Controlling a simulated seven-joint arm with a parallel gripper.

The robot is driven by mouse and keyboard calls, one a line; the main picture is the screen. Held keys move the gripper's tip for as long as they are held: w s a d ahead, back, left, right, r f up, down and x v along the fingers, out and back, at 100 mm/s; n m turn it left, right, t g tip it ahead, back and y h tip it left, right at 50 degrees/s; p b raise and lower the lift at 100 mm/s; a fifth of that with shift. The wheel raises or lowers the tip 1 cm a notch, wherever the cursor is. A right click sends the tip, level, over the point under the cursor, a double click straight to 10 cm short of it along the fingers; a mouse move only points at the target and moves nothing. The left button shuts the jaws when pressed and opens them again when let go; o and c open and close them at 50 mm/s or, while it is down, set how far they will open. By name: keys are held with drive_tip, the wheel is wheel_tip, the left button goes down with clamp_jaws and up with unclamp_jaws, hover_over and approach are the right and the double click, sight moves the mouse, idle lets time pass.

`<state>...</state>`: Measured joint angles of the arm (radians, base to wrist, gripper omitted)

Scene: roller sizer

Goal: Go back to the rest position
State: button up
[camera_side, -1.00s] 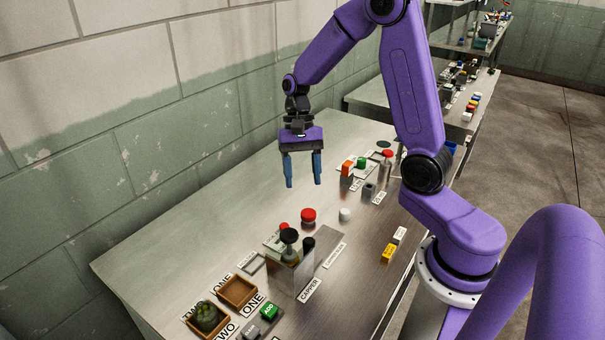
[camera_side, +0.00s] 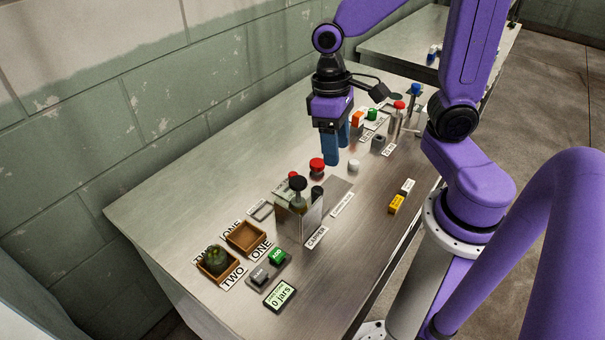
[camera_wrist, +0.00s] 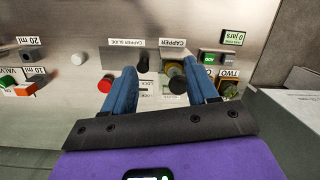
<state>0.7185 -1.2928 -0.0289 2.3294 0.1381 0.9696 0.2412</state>
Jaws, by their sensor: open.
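My gripper (camera_side: 337,145) has blue fingers and is open and empty. In the side view it hangs above the steel table, near the red button (camera_side: 317,165) and behind the capper. In the wrist view its two fingers (camera_wrist: 163,98) point towards the capper side of the table with a gap between them. The fingers look clear of the table top, though the exact height is hard to tell. No mark for a rest position shows.
The capper (camera_side: 298,210) with a dark-topped jar stands mid-table. Wooden trays, one empty (camera_side: 246,238) and one holding a dark green jar (camera_side: 216,261), sit at the front left. A counter display (camera_side: 280,295) reads 0 jars. The table's back left (camera_side: 200,185) is clear.

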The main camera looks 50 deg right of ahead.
drive_tip(key=s+r+n+t, duration=0.1)
drive_tip(key=s+n+t, duration=0.1)
drive_tip(key=s+n, duration=0.7)
drive_tip(key=shift+s+a+r+n, duration=0.25)
drive_tip(key=shift+s+a+n, duration=0.15)
drive_tip(key=shift+s, duration=0.2)
